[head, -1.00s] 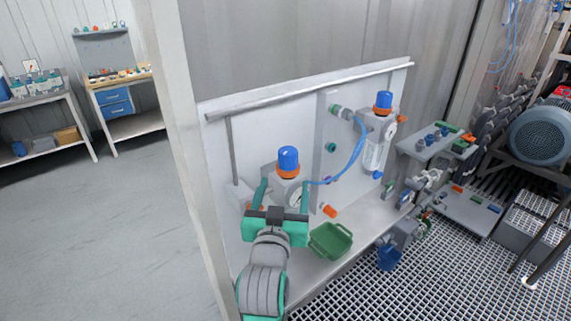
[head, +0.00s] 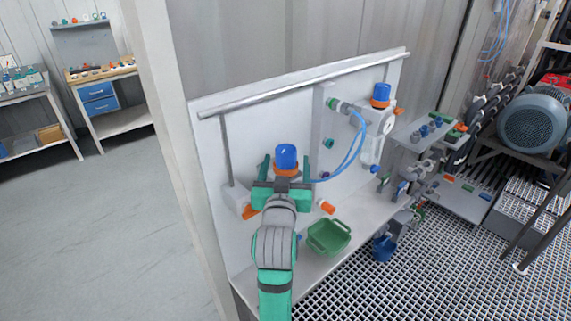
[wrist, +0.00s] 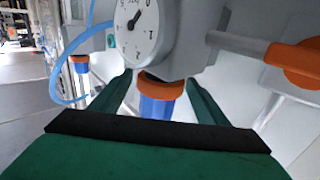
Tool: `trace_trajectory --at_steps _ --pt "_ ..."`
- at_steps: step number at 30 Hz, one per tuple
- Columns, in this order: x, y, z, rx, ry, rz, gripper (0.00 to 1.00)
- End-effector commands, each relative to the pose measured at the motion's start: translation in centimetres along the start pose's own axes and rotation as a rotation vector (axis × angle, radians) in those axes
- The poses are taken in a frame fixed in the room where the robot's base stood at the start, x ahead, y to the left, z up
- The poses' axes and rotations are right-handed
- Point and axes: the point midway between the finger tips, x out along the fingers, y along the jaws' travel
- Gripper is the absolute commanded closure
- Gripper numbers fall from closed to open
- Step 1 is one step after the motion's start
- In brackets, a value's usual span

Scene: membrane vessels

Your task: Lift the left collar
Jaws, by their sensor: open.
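The left vessel's orange collar (head: 285,171) is a ring just under its blue cap (head: 286,155) on the panel. Both also show in the wrist view, where the scene looks upside down: the collar (wrist: 163,84) is above the cap (wrist: 158,107). My gripper (head: 287,164) is open, with one green finger on each side of the collar and cap. In the wrist view, gaps show between the cap and both fingers (wrist: 160,88); whether the fingertips touch the collar I cannot tell. The vessel body is mostly hidden behind my gripper in the head view.
A gauge (wrist: 137,27) and a pipe with an orange knob (wrist: 300,63) are close to my gripper. A blue hose (head: 354,155) runs right to a second vessel with an orange collar (head: 380,103). A green bin (head: 329,238) sits on the shelf.

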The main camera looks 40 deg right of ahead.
Motion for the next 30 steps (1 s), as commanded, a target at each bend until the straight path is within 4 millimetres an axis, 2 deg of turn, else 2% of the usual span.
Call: trace_trajectory --at_steps 1,2,6,9,12,17,24,25,27,30 --pt "0.0 0.0 0.0 0.000 0.000 0.000 0.31" --pt "0.0 0.0 0.0 0.000 0.000 0.000 0.36" --pt "0.0 0.0 0.0 0.000 0.000 0.000 0.70" --pt "0.0 0.0 0.0 0.000 0.000 0.000 0.91" --pt "0.0 0.0 -0.3 0.000 0.001 0.000 0.91" --pt "0.0 0.0 -1.5 0.000 0.003 0.000 0.91" --pt "-0.1 0.0 -1.7 0.001 0.006 0.000 0.91" --pt "-0.1 0.0 -1.7 0.001 0.007 0.000 0.46" --pt "-0.1 0.0 -1.7 0.001 0.007 0.000 0.31" --pt "0.0 0.0 -1.6 0.000 0.004 0.000 0.31"
